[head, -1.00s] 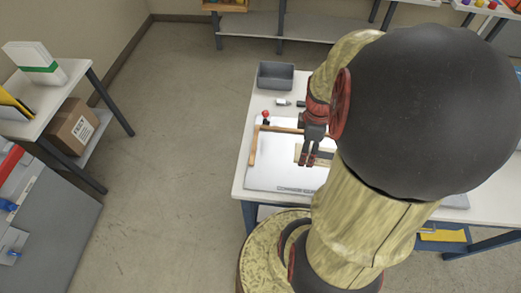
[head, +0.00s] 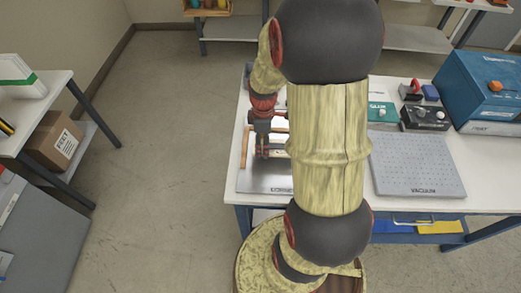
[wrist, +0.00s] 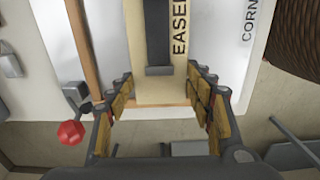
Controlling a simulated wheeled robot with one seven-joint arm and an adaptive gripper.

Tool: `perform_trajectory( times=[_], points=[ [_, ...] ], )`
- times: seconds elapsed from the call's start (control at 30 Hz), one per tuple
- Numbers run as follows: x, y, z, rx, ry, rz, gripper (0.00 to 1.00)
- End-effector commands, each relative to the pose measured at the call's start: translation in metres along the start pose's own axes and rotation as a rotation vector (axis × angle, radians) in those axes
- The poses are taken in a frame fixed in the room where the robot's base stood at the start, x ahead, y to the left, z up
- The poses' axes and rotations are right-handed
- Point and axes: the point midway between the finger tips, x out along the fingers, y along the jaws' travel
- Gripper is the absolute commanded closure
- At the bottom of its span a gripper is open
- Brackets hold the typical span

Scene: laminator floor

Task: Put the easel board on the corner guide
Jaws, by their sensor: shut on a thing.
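The cream easel board (wrist: 165,92), lettered "EASEL" with a dark grey strip along it, lies between my fingers in the wrist view. My gripper (head: 262,151) is shut on it; its fingers also show in the wrist view (wrist: 158,82). The corner guide (head: 254,183), a white plate with a wooden L-shaped fence, is below the board; its lettered side shows in the wrist view (wrist: 230,45). The board is just right of the left rail in the head view. I cannot tell whether the board touches the plate. My arm hides the guide's right part.
A red knob (wrist: 70,132) stands by the fence corner. The grey perforated vacuum plate (head: 418,165) lies to the right on the same table. Behind it are a black control box (head: 425,117) and a blue machine (head: 492,90). The floor on the left is clear.

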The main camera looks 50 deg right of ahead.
Motion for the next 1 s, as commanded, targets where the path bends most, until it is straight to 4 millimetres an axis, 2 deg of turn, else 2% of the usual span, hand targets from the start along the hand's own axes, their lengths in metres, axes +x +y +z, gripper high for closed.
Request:
perform_trajectory(
  times=[0.17,0.4,0.8,0.83,1.0],
  points=[
    [0.008,0.004,-0.006,-0.002,0.0,0.0,0.74],
    [0.042,0.006,-0.009,-0.001,0.0,0.0,0.74],
    [0.045,0.006,-0.009,-0.001,0.0,0.001,0.74],
    [0.045,0.006,-0.009,-0.001,0.0,0.001,0.47],
    [0.044,0.006,-0.009,0.0,0.0,0.001,0.37]
  ],
)
